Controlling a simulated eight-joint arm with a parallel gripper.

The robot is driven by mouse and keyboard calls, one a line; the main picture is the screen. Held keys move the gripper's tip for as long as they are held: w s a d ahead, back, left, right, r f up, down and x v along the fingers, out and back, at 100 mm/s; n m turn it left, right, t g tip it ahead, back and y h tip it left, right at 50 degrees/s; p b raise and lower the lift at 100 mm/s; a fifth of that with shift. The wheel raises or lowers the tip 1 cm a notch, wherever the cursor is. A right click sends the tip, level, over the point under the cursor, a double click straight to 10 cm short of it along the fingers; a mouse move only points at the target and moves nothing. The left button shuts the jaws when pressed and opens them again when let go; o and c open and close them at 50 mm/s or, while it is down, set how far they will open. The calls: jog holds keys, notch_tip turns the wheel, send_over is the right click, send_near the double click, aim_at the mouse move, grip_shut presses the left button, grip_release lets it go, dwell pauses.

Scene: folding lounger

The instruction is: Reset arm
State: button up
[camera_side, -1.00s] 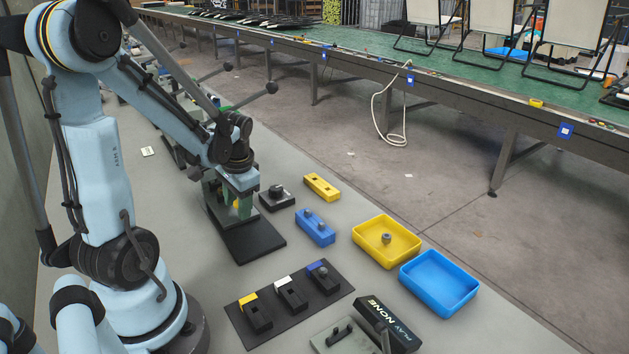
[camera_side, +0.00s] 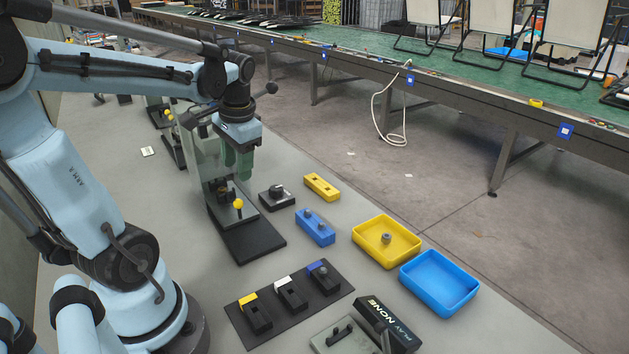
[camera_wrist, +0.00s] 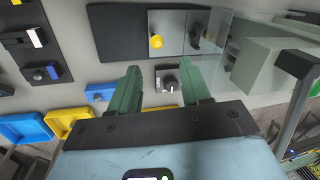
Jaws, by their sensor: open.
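My gripper (camera_side: 238,163) is in the side view, raised above the black base plate with the yellow-knobbed lever (camera_side: 238,204). In the wrist view my gripper (camera_wrist: 162,92) shows two green fingers spread apart with nothing held between them. The yellow knob (camera_wrist: 156,41) appears beyond the fingers, apart from them. A black box with a round dial (camera_side: 277,197) stands to the right of the lever plate; it shows between the fingers in the wrist view (camera_wrist: 168,80).
A blue block (camera_side: 315,228) and a yellow block (camera_side: 322,187) lie nearby. A yellow tray (camera_side: 364,232) holds a small grey part; a blue tray (camera_side: 440,284) looks empty. A black mat with sliders (camera_side: 260,325) is in front. A clear panel (camera_side: 212,165) stands by the lever.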

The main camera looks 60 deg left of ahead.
jog(key=shift+r, duration=0.25)
jog(key=w+d+m+t+h, duration=0.1)
jog(key=w+d+t, duration=0.1)
jog(key=d, duration=0.7)
jog(key=w+d+f+m+t+h, duration=0.1)
jog(key=w+d+t, duration=0.2)
jog(key=d, duration=0.7)
jog(key=t, duration=0.2)
jog(key=shift+f+t, duration=0.2)
jog(key=shift+t, duration=0.1)
jog(key=shift+a, duration=0.1)
